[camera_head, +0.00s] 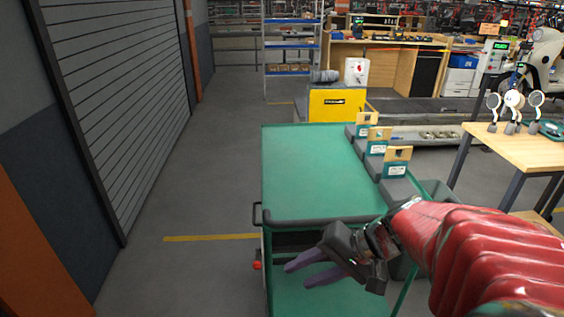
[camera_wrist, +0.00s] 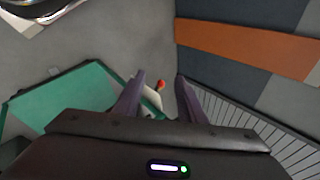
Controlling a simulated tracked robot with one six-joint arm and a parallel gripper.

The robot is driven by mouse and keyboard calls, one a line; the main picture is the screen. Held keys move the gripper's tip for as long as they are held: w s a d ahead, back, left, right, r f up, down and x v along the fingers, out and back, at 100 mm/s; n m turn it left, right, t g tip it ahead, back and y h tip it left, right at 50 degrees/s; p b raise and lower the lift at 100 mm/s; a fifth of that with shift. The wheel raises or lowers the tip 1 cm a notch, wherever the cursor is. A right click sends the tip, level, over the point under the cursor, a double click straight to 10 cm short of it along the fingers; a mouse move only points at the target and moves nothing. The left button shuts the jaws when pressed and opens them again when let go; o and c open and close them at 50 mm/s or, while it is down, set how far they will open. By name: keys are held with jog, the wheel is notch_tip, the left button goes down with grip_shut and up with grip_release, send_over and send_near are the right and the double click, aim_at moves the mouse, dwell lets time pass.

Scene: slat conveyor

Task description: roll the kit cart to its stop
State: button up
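The kit cart (camera_head: 320,165) stands ahead of me, with a green top and a green lower shelf. A dark handle (camera_head: 257,214) sticks out at its left near corner, and a red knob (camera_head: 257,265) shows below it. My gripper (camera_head: 296,274) is at the cart's near side, below the top's edge, with its purple fingers pointing left. In the wrist view my gripper (camera_wrist: 160,82) is open, with a clear gap between its fingers. The red knob (camera_wrist: 161,85) appears within that gap, beyond the fingertips. Nothing is held. I cannot tell which thing is the stop.
Several grey bins with cardboard tags (camera_head: 397,162) line the cart's right side. A yellow box (camera_head: 337,104) stands beyond its far edge. A wooden table (camera_head: 520,150) is at right, a shutter (camera_head: 120,90) at left. A yellow line (camera_head: 210,238) crosses the clear floor left of the cart.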

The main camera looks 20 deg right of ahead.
jog(key=d+m+t+h, duration=0.5)
jog(key=d+m+t, duration=0.5)
jog(key=d, duration=1.7)
jog(key=shift+d+f+t, duration=0.3)
jog(key=shift+d+t, duration=0.1)
jog(key=shift+w, duration=0.1)
jog(key=w+a+f, duration=0.1)
jog(key=w+f, duration=0.1)
jog(key=w, duration=1.1)
jog(key=shift+w+a+f, duration=0.15)
jog(key=shift+a+f, duration=0.1)
jog(key=shift+a, duration=0.05)
jog(key=shift+c, duration=0.6)
grip_shut()
jog(key=shift+f, duration=0.1)
